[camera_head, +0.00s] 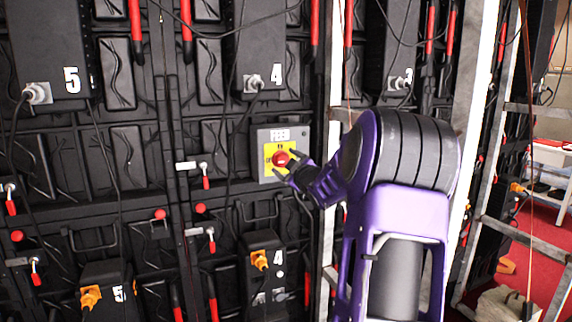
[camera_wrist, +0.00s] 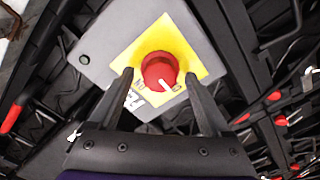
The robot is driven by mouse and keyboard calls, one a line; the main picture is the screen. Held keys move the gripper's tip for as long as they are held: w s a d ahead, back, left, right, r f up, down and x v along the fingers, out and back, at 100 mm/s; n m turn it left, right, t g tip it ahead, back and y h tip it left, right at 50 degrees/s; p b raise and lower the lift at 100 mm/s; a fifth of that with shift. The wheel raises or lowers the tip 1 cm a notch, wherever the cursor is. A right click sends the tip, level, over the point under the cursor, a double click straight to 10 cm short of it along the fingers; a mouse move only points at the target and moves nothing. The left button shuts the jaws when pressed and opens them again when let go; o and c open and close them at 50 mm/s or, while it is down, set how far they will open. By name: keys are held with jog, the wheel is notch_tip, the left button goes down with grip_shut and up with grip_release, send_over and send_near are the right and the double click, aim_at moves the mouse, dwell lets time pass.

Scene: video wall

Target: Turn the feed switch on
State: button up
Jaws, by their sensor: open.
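The feed switch is a round red knob (camera_head: 281,158) on a yellow plate in a grey box (camera_head: 262,137) labelled FEED, fixed to the black wall. In the wrist view the red knob (camera_wrist: 160,72) has a white pointer mark aimed toward the lower right of that picture. My gripper (camera_head: 283,165) is open at the box, with its fingers on either side of the knob. In the wrist view my gripper (camera_wrist: 158,78) shows one finger left and one right of the knob. I cannot tell whether they touch it.
Black cables hang over the wall near the box. Black numbered units, such as the upper 4 box (camera_head: 262,50) and the lower 4 box (camera_head: 262,262), stand above and below it. A metal truss (camera_head: 490,150) stands at the right. Red floor (camera_head: 525,240) shows beyond it.

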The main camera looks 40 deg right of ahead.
jog(key=shift+c, duration=0.2)
grip_shut()
dwell(0.3)
jog(key=m+p, duration=0.3)
jog(key=shift+r+m, duration=0.15)
jog(key=shift+m, duration=0.15)
jog(key=m+p, duration=0.3)
jog(key=m, duration=0.2)
jog(key=m+p, duration=0.3)
jog(key=m, duration=0.2)
jog(key=shift+m+p, duration=1.1)
jog(key=shift+m, duration=1)
jog(key=shift+f, duration=0.2)
